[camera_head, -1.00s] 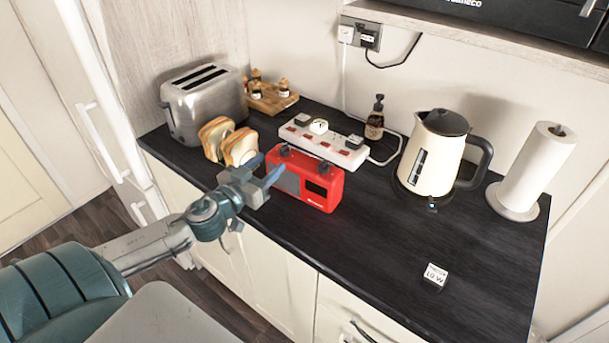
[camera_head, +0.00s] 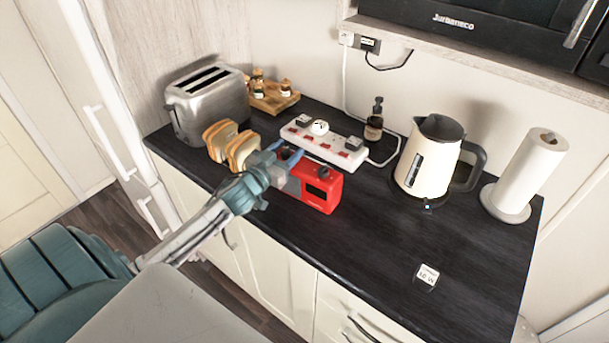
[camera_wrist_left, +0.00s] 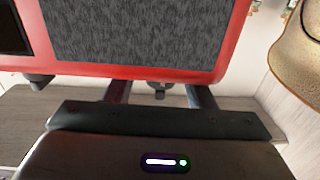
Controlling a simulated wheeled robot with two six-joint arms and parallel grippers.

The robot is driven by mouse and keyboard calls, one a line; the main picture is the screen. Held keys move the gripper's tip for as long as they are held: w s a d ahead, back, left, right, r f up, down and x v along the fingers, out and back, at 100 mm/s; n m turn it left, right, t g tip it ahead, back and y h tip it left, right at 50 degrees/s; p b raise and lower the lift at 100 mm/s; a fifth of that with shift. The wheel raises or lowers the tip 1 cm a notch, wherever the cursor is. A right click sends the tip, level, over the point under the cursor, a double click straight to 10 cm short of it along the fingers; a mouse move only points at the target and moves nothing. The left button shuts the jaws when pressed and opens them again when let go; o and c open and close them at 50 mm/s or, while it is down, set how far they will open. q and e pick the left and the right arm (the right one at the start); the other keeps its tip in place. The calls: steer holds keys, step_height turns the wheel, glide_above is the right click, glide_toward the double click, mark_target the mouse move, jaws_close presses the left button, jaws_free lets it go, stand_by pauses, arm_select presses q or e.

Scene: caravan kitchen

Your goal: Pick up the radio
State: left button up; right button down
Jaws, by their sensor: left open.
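The red radio (camera_head: 320,188) stands on the dark countertop, its grey speaker side partly hidden by my left gripper. My left gripper (camera_head: 283,154) is open at the radio's left end, its fingertips at about the height of the radio's top. In the left wrist view the radio's red frame and grey speaker (camera_wrist_left: 140,32) fill the top of the picture. There the gripper's two fingers (camera_wrist_left: 158,94) are apart, with a small dark part of the radio between them. I cannot tell whether they touch it. My right gripper is not in view.
Bread slices (camera_head: 230,146) stand left of the radio, close to my left gripper. A white power strip (camera_head: 322,141) lies right behind it. A toaster (camera_head: 207,103), bottle (camera_head: 374,122), kettle (camera_head: 428,160) and paper roll (camera_head: 524,172) stand around. The front right counter is fairly clear.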

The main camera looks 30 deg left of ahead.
arm_select(q)
jaws_close()
stand_by(1.4)
